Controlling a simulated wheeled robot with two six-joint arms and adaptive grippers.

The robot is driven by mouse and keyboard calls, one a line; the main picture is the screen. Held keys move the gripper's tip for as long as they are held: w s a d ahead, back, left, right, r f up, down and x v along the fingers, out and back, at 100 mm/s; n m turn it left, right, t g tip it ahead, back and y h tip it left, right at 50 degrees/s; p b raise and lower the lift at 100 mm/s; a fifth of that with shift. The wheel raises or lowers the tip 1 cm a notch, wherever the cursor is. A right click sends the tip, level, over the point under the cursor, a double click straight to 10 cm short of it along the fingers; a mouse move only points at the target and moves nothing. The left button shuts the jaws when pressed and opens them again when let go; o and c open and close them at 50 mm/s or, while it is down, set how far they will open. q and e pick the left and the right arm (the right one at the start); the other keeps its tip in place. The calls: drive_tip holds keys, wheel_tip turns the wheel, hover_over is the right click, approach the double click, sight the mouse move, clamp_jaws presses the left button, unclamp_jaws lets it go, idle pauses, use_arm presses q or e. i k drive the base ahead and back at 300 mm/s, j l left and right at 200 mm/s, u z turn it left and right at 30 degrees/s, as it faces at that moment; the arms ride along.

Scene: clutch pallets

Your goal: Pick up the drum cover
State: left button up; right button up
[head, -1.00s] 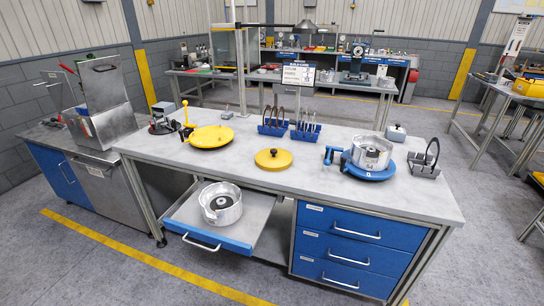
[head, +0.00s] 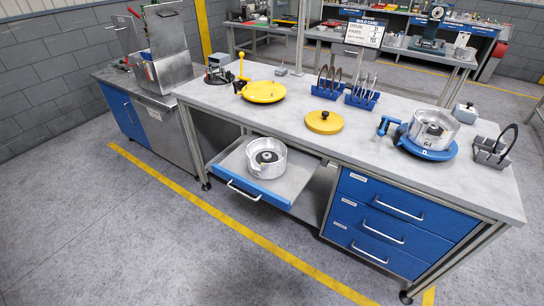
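A round yellow lid with a black knob (head: 324,122), which looks like the drum cover, lies flat on the grey workbench (head: 290,105) near its middle front edge. Nothing touches it. A silver drum (head: 267,158) sits in the pulled-out drawer tray (head: 226,166) below the bench top. Another silver drum (head: 433,127), labelled G-1, sits on a blue round fixture (head: 428,153) at the right. Neither of my grippers is in view.
A yellow turntable with a handle (head: 263,91) stands left of the lid. Blue racks with upright discs (head: 330,91) stand behind it. The open tray juts out from the bench front. Floor at front left (head: 110,240) is clear.

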sight(321, 121)
drive_tip(key=i+j+z, duration=0.15)
drive_tip(key=z, duration=0.25)
drive_tip(key=i+j+z, duration=0.1)
drive_tip(key=z, duration=0.25)
drive_tip(key=i+j+z, duration=0.1)
drive_tip(key=j+z, duration=0.4)
drive_tip(key=z, duration=0.25)
drive_tip(key=i+j+z, duration=0.2)
drive_tip(key=j, duration=1.05)
drive_tip(key=k+j+z, duration=0.1)
drive_tip(key=j+z, duration=0.15)
drive_tip(key=j, duration=1)
drive_tip(key=k+j+z, duration=0.2)
drive_tip(key=j, duration=1.05)
drive_tip(key=i+j, duration=0.05)
drive_tip(key=i, duration=0.05)
